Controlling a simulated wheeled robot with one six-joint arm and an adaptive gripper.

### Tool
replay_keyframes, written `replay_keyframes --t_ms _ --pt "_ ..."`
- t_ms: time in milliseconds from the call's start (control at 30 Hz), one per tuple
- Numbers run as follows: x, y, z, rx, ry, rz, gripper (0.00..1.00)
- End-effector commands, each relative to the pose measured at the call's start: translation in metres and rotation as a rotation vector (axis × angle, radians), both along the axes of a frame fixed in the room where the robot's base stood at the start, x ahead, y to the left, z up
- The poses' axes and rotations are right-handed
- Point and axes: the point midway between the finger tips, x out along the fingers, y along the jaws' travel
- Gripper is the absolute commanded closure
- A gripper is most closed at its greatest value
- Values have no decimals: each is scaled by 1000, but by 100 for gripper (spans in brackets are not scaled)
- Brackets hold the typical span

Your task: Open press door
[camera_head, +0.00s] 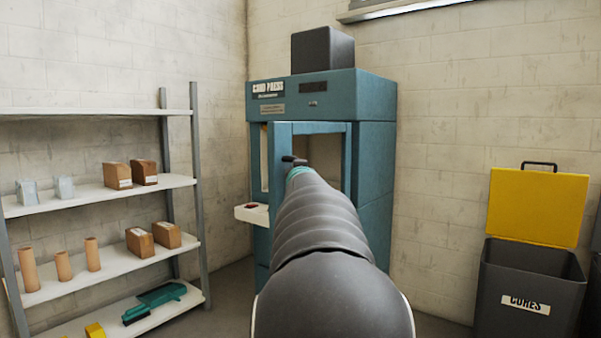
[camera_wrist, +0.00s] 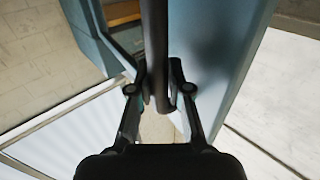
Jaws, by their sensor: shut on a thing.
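The teal press (camera_head: 375,160) stands against the back wall in the head view. Its door (camera_head: 312,128), a teal frame around a window, stands partly open, with a gap along its left side that shows the pale inside. A dark bar handle (camera_wrist: 154,35) runs down the middle of the wrist view, beside the blue door panel (camera_wrist: 215,65). My gripper (camera_wrist: 160,92) is shut on the handle, with a finger on each side. In the head view my gripper (camera_head: 294,164) is small at the door's left edge, and my arm hides the lower door.
A white tray (camera_head: 252,214) juts from the press's left front. Shelves (camera_head: 100,190) with boxes and tubes stand at the left. A dark bin (camera_head: 528,290) with a raised yellow lid (camera_head: 538,207) stands at the right. Some floor shows between press and bin.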

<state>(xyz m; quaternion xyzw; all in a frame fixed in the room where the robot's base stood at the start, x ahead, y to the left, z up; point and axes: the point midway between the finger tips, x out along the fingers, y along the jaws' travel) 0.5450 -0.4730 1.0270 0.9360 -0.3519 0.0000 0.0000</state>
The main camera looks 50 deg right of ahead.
Motion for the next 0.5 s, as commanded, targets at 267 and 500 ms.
replay_keyframes --t_ms 267,500 --pt "-1 -2 -5 6 3 -2 57" --pt "-4 -6 -4 5 1 -9 57"
